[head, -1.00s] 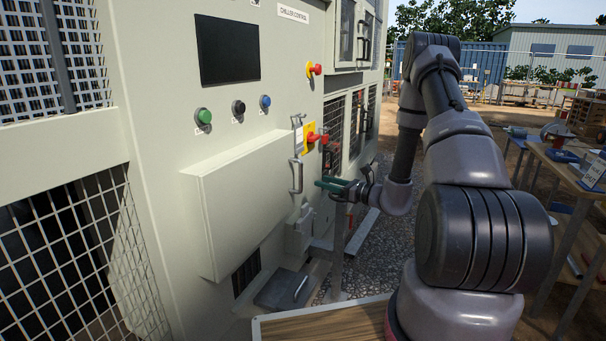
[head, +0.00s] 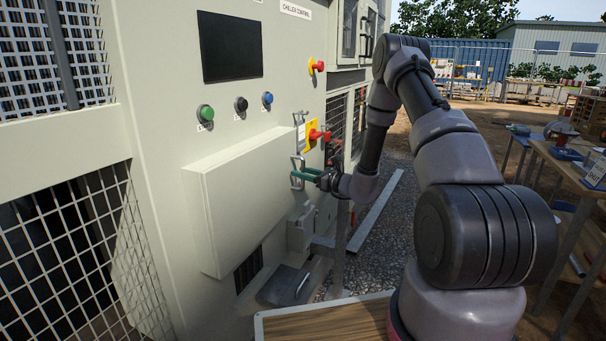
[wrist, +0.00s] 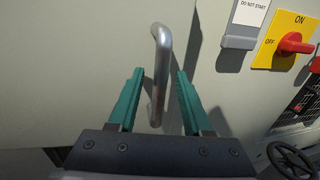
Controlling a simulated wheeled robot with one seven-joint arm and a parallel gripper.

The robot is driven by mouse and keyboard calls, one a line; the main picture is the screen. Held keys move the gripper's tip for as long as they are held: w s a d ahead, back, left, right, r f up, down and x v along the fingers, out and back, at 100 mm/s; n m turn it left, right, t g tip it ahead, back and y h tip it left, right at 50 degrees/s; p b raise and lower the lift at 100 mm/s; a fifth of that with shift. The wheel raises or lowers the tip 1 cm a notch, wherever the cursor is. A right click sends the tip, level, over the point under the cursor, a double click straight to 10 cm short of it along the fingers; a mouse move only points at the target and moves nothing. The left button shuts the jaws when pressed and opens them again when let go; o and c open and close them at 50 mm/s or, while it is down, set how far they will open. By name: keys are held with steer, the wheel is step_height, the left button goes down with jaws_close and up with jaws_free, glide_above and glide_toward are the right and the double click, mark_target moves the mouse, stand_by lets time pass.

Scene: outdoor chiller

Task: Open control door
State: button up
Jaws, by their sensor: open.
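The control door (head: 235,205) is a pale box-like panel on the chiller front, and it looks shut. Its metal bar handle (head: 296,172) stands upright near the door's right edge. The handle also shows in the wrist view (wrist: 160,75), between the two green fingers. My gripper (head: 305,175) is open at the handle, with one finger on each side of it and a gap to both. In the wrist view my gripper (wrist: 158,80) has nothing clamped.
Green, black and blue buttons (head: 240,104) are above the door. A workbench (head: 575,165) stands at right.

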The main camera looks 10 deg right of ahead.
jaws_close()
stand_by(1.4)
